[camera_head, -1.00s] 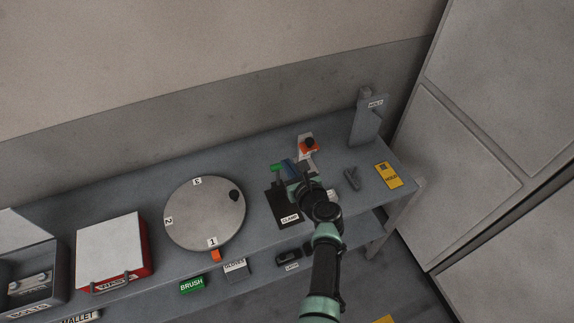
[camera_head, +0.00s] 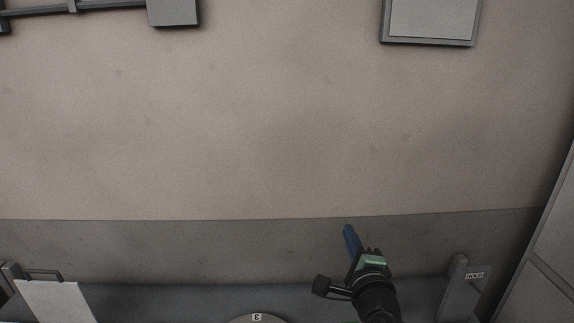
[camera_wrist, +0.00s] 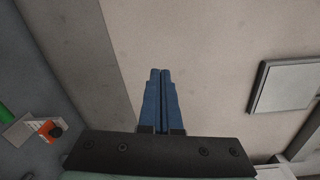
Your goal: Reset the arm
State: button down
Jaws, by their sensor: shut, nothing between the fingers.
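My gripper (camera_head: 347,230) shows in the head view at the lower right of centre, raised in front of the wall above the bench. Its blue fingers point up and away. In the wrist view the two blue fingers (camera_wrist: 161,72) lie side by side, shut, with nothing between them. Only the wrist end of my arm shows in the head view; the rest is below the picture.
The bench top (camera_head: 180,300) runs along the bottom, with the edge of a round disc (camera_head: 257,319) and a grey post labelled HOLD (camera_head: 462,290). A grey wall panel (camera_head: 432,20) hangs above. An orange and black part (camera_wrist: 49,130) shows low left in the wrist view. Open air surrounds my gripper.

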jog(key=s+a+r+n+t+b, duration=0.2)
jog(key=s+a+r+n, duration=0.15)
jog(key=r, duration=0.35)
jog(key=s+a+r+n+t+b, duration=0.1)
jog(key=s+a+r+n, duration=0.15)
jog(key=r+n, duration=0.3)
jog(key=s+a+r+n+t+b, duration=0.2)
jog(key=s+a+r+n, duration=0.15)
jog(key=r, duration=0.35)
jog(key=s+a+r+n+t+b, duration=0.1)
jog(key=s+r+n, duration=0.3)
jog(key=s, duration=0.4)
jog(key=s+a+r+n+t+b, duration=0.2)
jog(key=s+r+n+t, duration=0.1)
jog(key=s+r, duration=0.4)
jog(key=shift+s+a+n+t+h, duration=0.15)
jog(key=shift+s+n+t+h, duration=0.3)
jog(key=shift+s, duration=0.55)
